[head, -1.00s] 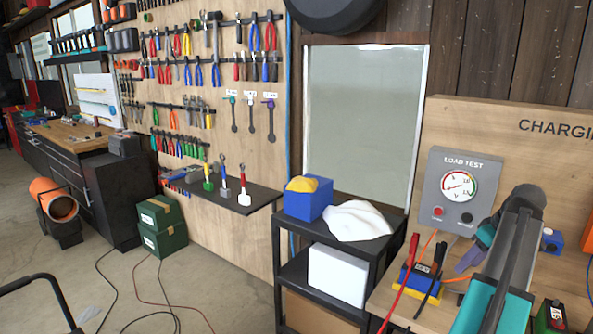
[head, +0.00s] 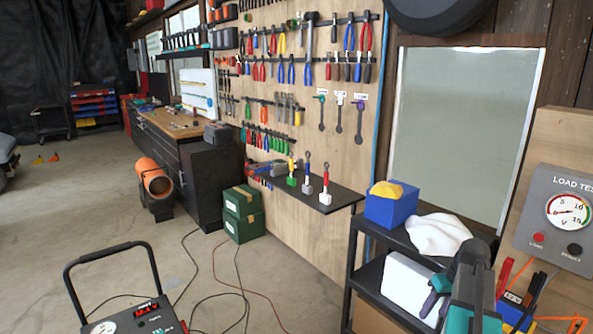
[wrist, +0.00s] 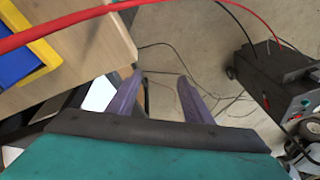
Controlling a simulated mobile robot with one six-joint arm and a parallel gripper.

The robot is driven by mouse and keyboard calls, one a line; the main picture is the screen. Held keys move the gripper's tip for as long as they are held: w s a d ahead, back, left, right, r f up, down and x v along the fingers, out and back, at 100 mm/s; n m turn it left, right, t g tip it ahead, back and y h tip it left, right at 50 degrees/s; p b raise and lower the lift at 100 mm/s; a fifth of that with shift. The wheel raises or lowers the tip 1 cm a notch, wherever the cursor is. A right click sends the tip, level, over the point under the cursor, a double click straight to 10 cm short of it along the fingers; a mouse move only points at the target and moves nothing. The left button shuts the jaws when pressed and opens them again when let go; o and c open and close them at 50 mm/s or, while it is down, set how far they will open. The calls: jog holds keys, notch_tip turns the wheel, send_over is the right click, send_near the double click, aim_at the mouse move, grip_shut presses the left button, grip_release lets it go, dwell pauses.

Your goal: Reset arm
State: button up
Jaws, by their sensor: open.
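My gripper (wrist: 160,77) is open, with its two purple fingers apart and nothing between them. In the wrist view it points down past the edge of a wooden bench (wrist: 85,70), over the floor. In the head view my arm is folded low at the right, in front of the black shelf cart. The gripper's fingers show only in a small part there, at the lower right.
A wheeled charger (head: 135,318) with a black handle stands on the floor at the lower left. The shelf cart (head: 358,285) holds a blue box (head: 392,212) and a white cloth (head: 438,236). A red cable (wrist: 70,28) crosses near my gripper. Open floor lies left.

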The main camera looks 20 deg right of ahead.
jog(key=w+a+f+g, duration=0.1)
jog(key=w+a+f, duration=0.1)
jog(key=a+f, duration=0.65)
jog(key=w+a+f+n, duration=0.1)
jog(key=w+a+f, duration=0.15)
jog(key=a, duration=1.05)
jog(key=w+a+f+g, duration=0.1)
jog(key=w+a+f, duration=0.1)
jog(key=a+f, duration=0.65)
jog(key=s+a+f+h, duration=0.1)
jog(key=s+a, duration=0.1)
jog(key=a, duration=0.5)
jog(key=s+a+f, duration=0.2)
jog(key=a, duration=0.5)
jog(key=s+f+g+b, duration=0.1)
jog(key=s+f+g, duration=0.2)
jog(key=s+f, duration=0.7)
jog(key=s+f+g+b, duration=0.1)
jog(key=s+f+g, duration=0.2)
jog(key=s+f, duration=0.7)
jog(key=s, duration=0.5)
jog(key=shift+s+n, duration=0.15)
jog(key=shift+n, duration=0.25)
